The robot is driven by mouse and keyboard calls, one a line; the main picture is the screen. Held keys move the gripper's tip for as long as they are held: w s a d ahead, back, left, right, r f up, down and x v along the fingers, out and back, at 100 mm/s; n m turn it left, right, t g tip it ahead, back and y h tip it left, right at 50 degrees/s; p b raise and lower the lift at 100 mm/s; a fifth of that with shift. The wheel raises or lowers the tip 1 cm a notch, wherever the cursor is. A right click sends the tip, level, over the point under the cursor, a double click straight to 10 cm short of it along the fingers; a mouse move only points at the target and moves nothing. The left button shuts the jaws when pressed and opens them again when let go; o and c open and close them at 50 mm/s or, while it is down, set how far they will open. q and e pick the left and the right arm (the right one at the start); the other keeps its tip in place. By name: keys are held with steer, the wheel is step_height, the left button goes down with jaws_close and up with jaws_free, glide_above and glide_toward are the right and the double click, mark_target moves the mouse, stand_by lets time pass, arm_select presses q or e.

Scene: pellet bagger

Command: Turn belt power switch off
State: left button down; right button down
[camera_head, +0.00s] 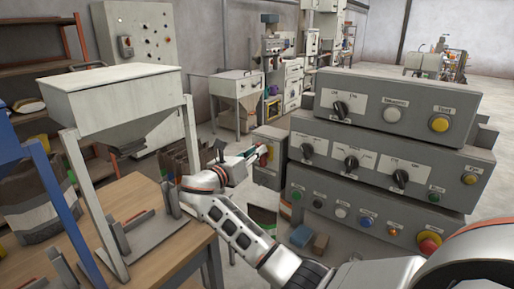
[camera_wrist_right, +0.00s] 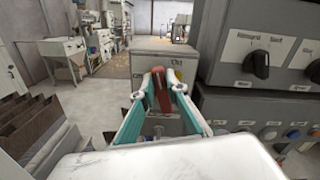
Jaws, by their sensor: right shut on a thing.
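The belt power switch is a red handle (camera_wrist_right: 163,91) with a bit of yellow behind it, on the front of a small grey box (camera_wrist_right: 150,58). In the head view the box (camera_head: 268,175) stands at the left end of the stacked control panels. My right gripper (camera_wrist_right: 161,82) has its two fingers on either side of the red handle and is shut on it. In the head view this gripper (camera_head: 259,153) reaches the box front and hides much of the handle. The handle looks close to upright in the wrist view. My left gripper is not in view.
Stacked grey panels (camera_head: 385,155) with knobs and buttons stand just right of the box. A wooden table (camera_head: 150,215) with a white hopper (camera_head: 110,90) is at the left. Brown bins (camera_wrist_right: 30,125) are left of the gripper in the wrist view.

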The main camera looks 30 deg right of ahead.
steer(key=shift+w+a+f+n, duration=0.1)
steer(key=shift+w+f+n, duration=0.2)
steer(key=shift+n, duration=2.15)
steer(key=shift+w+a+f+n, duration=0.1)
steer(key=shift+w+f+n, duration=0.15)
steer(key=shift+n, duration=2.15)
steer(key=shift+w+f+n, duration=0.2)
steer(key=shift+f+n, duration=0.1)
steer(key=shift+n, duration=2.15)
steer(key=c, duration=2)
jaws_free()
steer(key=shift+f, duration=0.1)
steer(key=shift+a, duration=0.15)
